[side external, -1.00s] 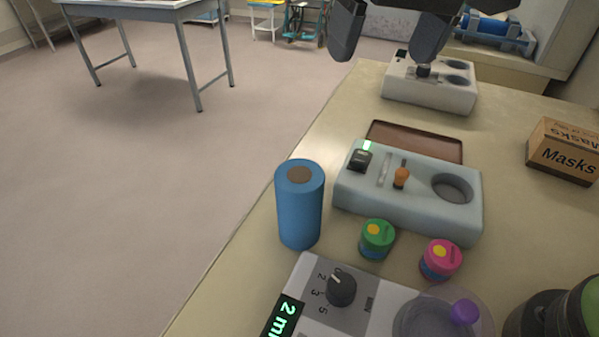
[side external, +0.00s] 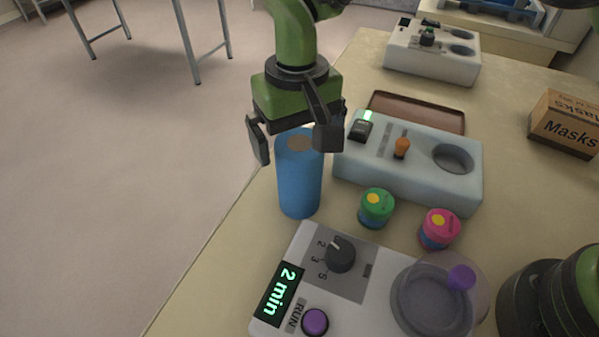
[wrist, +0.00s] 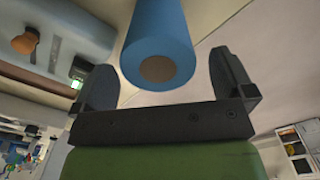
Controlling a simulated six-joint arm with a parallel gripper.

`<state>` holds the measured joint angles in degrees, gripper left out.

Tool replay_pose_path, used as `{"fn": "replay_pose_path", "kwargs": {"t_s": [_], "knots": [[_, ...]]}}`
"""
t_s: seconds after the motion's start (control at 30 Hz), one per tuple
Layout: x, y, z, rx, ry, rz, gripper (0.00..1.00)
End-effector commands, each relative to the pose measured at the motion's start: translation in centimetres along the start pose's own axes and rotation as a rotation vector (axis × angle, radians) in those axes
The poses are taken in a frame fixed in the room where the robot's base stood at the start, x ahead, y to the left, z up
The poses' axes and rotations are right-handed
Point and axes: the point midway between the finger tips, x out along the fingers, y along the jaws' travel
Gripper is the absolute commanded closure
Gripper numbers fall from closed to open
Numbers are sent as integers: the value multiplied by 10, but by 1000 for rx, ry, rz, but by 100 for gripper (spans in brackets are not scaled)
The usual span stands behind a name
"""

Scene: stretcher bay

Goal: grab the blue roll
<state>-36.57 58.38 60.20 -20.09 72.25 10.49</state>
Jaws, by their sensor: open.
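The blue roll (side external: 299,180) stands upright near the left edge of the table, with a brown round core in its top. In the wrist view the blue roll (wrist: 158,45) shows its top end between the two fingers, nearer the right one in height but roughly centred. My gripper (side external: 295,145) is open above the roll, pointing down, with one finger to the left of its top and one to the right. The gripper also shows in the wrist view (wrist: 165,75), with a gap between the roll and each finger. Nothing is held.
A light blue device (side external: 405,178) with an orange lever stands close right of the roll. A white timer device (side external: 340,285) is nearest. A Masks box (side external: 566,125) and brown tray (side external: 440,115) lie behind.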

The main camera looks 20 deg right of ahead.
Motion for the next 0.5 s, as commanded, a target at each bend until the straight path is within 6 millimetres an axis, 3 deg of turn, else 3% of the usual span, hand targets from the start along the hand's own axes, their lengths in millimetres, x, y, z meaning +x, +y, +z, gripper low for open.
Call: {"fn": "replay_pose_path", "kwargs": {"t_s": [0.2,0.5], "knots": [[33,1,2,1,-3,2,0],[39,1,2,1,-1,-1,0]]}}
